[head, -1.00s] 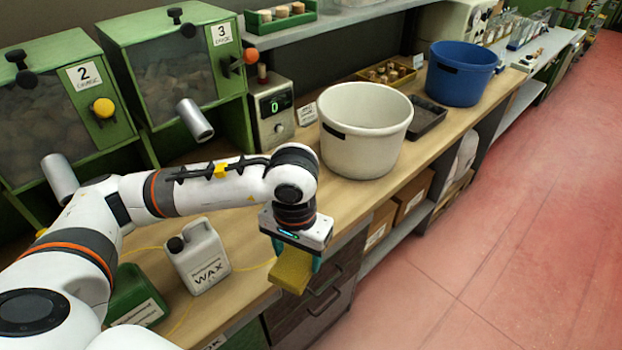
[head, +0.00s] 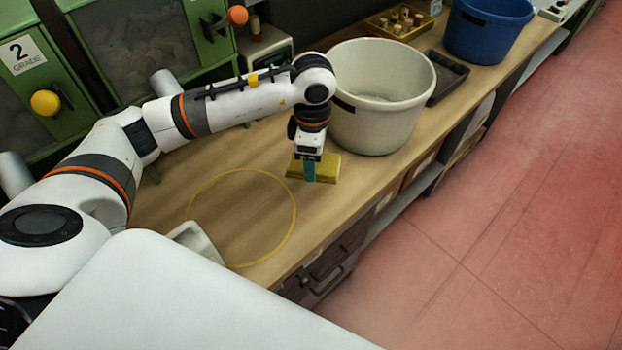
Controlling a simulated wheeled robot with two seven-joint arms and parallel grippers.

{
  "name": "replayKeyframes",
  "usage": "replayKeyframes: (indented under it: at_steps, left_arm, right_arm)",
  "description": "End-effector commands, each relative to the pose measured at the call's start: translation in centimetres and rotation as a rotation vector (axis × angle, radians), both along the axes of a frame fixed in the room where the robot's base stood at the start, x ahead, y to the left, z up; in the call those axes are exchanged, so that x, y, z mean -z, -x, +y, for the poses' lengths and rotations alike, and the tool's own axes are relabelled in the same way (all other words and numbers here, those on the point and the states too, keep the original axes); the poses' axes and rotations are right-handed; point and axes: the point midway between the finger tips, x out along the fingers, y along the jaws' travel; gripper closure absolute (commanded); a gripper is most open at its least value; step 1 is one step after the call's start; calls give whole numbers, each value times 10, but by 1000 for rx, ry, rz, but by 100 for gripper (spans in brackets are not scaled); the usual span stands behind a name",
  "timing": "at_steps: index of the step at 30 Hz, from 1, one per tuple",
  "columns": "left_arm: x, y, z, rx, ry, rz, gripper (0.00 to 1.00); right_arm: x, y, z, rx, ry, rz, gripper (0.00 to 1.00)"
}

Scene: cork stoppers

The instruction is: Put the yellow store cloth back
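The yellow cloth (head: 328,168), a folded pad, is at the counter in front of the cream bucket. It is low at the counter top; I cannot tell whether it rests on it. My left gripper (head: 309,170) points down over it, with one teal finger across the cloth's near face. The other finger is hidden, and the gripper looks shut on the cloth. A thin yellow ring outline (head: 295,215) lies on the bare counter to the left of the cloth. My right gripper is out of view.
The cream bucket (head: 385,105) stands just behind the gripper. A dark tray (head: 447,78), a blue bucket (head: 487,30) and a yellow tray of corks (head: 400,22) are farther back. The counter inside the ring is clear.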

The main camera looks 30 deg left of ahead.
Motion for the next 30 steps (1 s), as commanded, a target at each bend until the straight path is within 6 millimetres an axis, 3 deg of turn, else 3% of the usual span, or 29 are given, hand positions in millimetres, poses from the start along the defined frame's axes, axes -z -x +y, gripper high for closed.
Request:
replayKeyframes:
  at_steps: [4,9,15,22,30]
  left_arm:
    - [6,-16,8,-380,-1,3,57]
    - [13,-31,18,-797,-1,8,57]
    - [19,-44,27,-1158,-4,8,57]
    - [29,-48,31,-1315,-7,13,57]
    - [75,-48,31,-1320,-8,11,57]
  right_arm:
    - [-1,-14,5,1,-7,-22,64]
    - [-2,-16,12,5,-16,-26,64]
    - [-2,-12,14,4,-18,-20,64]
    - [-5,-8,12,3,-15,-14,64]
    - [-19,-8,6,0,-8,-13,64]
